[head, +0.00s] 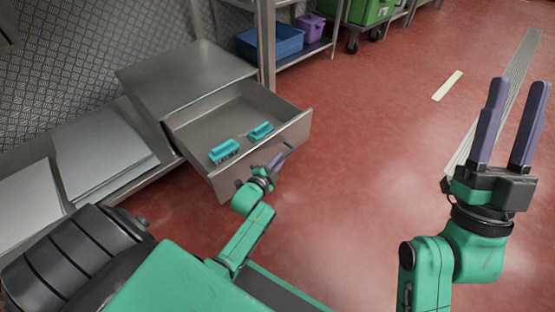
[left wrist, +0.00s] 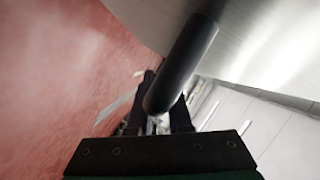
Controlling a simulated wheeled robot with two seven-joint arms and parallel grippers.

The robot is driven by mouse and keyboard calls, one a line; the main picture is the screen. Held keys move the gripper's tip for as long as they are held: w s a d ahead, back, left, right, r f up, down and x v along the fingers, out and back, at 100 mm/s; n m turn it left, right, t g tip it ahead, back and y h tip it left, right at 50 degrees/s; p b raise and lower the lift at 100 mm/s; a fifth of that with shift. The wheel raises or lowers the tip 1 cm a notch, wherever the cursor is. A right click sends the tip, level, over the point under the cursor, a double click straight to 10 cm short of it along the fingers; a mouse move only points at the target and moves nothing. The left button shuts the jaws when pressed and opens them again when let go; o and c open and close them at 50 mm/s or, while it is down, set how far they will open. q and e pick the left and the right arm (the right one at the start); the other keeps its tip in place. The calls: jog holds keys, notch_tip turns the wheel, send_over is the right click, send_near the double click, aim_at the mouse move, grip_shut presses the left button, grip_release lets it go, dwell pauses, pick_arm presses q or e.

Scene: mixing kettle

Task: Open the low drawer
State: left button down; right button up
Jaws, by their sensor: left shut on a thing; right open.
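The low drawer (head: 290,133) is a steel drawer in the steel cabinet (head: 185,75), and it stands pulled well out. Two teal brushes (head: 224,150) (head: 260,131) lie inside it. My left gripper (head: 280,158) is at the outside of the drawer's front panel. In the left wrist view a dark round handle bar (left wrist: 185,65) runs between the gripper's dark fingers, beside the metal panel. The gripper is shut on this handle; the exact contact is partly hidden. My right gripper (head: 518,90) is open, empty and raised over the floor at the right.
A low steel bench with pale boards (head: 95,150) is left of the drawer. A shelf with a blue crate (head: 270,42) and a purple bin (head: 309,27) stands behind, near a green wheeled bin (head: 365,10). The red floor (head: 375,130) right of the drawer is clear.

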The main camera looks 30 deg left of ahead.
pick_arm(q)
jog(key=shift+f, duration=0.1)
jog(key=c, duration=0.8)
grip_release()
jog(key=shift+c, duration=0.2)
jog(key=shift+s, duration=0.15)
